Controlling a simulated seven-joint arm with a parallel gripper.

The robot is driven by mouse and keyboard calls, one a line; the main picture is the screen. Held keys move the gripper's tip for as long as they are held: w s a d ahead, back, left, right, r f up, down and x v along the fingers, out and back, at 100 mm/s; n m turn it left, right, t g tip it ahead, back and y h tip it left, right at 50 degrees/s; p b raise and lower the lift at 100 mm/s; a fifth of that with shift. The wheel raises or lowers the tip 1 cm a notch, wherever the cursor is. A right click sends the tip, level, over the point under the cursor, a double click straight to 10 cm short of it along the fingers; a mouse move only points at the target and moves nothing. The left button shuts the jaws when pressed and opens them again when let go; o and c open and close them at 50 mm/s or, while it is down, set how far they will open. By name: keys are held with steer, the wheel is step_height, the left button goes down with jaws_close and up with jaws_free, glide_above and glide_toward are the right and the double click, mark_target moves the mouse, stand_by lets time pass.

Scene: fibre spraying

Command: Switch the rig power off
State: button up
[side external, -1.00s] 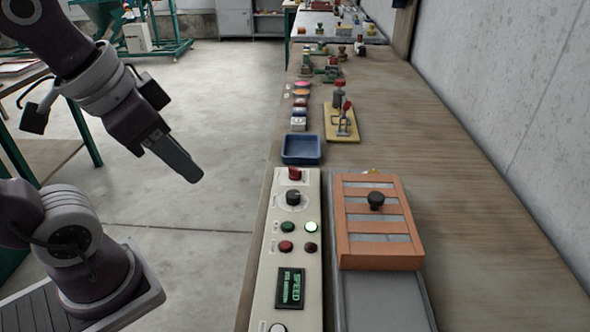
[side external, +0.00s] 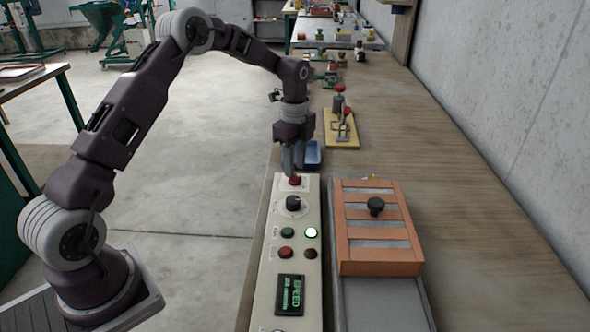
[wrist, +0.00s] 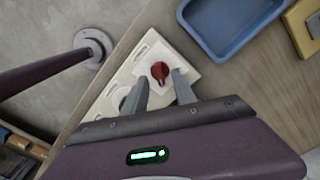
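The white control panel (side external: 268,270) lies along the table's left edge. A red rotary switch (side external: 295,181) sits at its far end, with a black knob (side external: 293,203) just nearer. My gripper (side external: 294,170) points down right at the red switch. In the wrist view the red switch (wrist: 160,72) lies between and just beyond the tips of my gripper's two spread fingers (wrist: 160,82). The fingers are open and hold nothing. Whether they touch the switch I cannot tell. A lamp (side external: 311,233) on the panel glows white-green, and the display (side external: 290,294) shows lit green text reading SPEED.
A blue tray (side external: 313,152) stands just behind the panel's far end, close to my gripper. A yellow base with a toggle clamp (side external: 341,130) stands farther back. The right side of the table is bare.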

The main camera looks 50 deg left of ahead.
mark_target(295, 178)
step_height(295, 178, down, 2)
steer(key=shift+f, duration=0.1)
jaws_close()
